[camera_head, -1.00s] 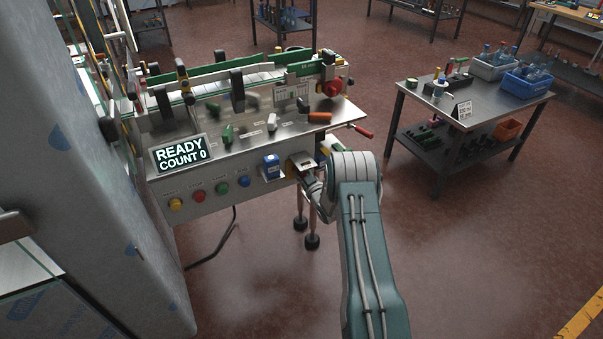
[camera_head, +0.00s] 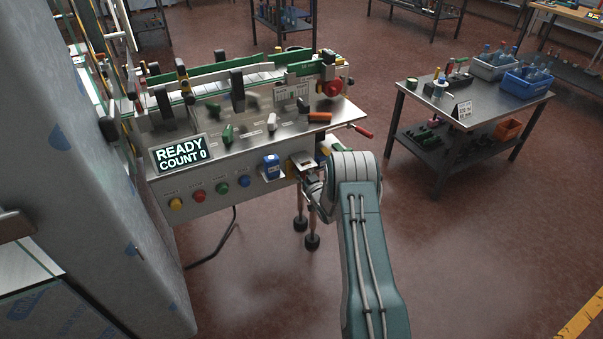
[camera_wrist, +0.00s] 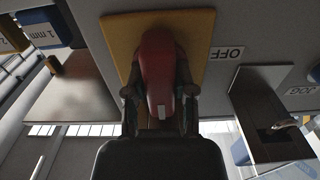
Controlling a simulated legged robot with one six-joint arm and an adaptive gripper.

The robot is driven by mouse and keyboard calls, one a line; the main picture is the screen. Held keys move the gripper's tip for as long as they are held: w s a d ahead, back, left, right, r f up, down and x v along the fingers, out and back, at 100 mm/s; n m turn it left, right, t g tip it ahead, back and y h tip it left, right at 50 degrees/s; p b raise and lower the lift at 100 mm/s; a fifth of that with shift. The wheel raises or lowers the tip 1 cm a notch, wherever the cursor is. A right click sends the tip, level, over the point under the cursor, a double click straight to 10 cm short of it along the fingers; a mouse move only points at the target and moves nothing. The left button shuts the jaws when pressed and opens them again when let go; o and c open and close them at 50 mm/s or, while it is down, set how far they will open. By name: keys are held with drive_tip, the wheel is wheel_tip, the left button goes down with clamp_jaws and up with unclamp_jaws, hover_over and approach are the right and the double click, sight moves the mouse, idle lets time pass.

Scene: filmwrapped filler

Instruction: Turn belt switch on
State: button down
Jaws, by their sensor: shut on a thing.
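The belt switch is a red handle (camera_wrist: 158,72) on a yellow plate (camera_wrist: 200,40) in the wrist view. A sign reading OFF (camera_wrist: 226,53) is beside the plate and appears upside down. My gripper (camera_wrist: 160,92) has a dark finger on each side of the red handle and is shut on it. In the head view, my gripper (camera_head: 308,180) is at the right end of the machine's front panel (camera_head: 215,195). The handle there is mostly hidden by my wrist. The yellow plate's edge (camera_head: 292,170) shows beside it.
The display (camera_head: 181,153) reads READY COUNT 0. A side table (camera_head: 440,110) stands right, with open floor between.

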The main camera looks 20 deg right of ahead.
drive_tip(key=shift+c, duration=2.2)
unclamp_jaws()
drive_tip(key=shift+s+f, duration=0.1)
drive_tip(key=shift+f, duration=0.25)
drive_tip(key=shift+r, duration=0.15)
drive_tip(key=shift+r, duration=0.1)
drive_tip(key=s, duration=1.1)
drive_tip(key=shift+s+d, duration=0.2)
drive_tip(key=shift+s, duration=0.2)
